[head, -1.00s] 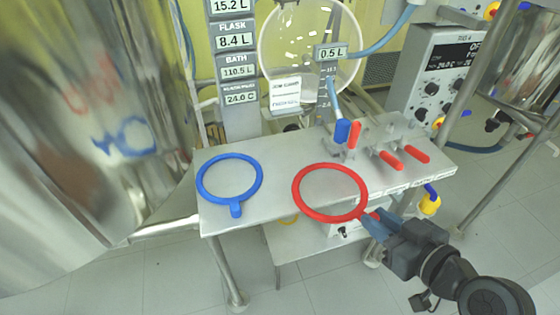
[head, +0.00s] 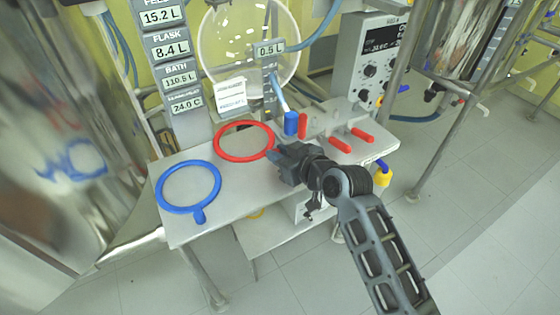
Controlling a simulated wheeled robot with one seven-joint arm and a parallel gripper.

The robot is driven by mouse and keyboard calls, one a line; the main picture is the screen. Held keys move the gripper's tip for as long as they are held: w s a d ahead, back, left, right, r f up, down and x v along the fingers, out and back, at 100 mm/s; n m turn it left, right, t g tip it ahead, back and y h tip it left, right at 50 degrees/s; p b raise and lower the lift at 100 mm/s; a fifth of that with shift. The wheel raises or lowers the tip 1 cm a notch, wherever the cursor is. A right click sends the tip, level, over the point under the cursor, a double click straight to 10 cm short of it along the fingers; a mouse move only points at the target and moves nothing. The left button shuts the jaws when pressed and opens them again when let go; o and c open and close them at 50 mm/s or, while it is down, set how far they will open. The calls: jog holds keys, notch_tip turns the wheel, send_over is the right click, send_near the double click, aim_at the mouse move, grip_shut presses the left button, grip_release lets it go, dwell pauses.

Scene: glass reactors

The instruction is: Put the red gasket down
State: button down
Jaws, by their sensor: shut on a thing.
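The red gasket (head: 218,149) is a ring over the back middle of the metal bench top (head: 240,190). My gripper (head: 276,154) is at its right side, shut on the gasket's edge or tab; the fingertips are mostly hidden by the gripper body. I cannot tell whether the ring touches the bench or hangs just above it. The blue gasket (head: 161,195), a ring with a small tab, lies flat on the bench at the left front, apart from the red one.
Display panels (head: 172,45) and a round glass flask (head: 245,45) are behind. A steel vessel (head: 60,150) is at the left. Bare bench lies in front of the red gasket.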

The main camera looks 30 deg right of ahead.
jog(key=shift+f, duration=1.75)
jog(key=shift+f, duration=0.15)
jog(key=c, duration=1)
grip_release()
jog(key=shift+o, duration=0.2)
jog(key=shift+r, duration=0.25)
jog(key=shift+s, duration=0.35)
jog(key=v, duration=1.1)
jog(key=shift+b, duration=0.45)
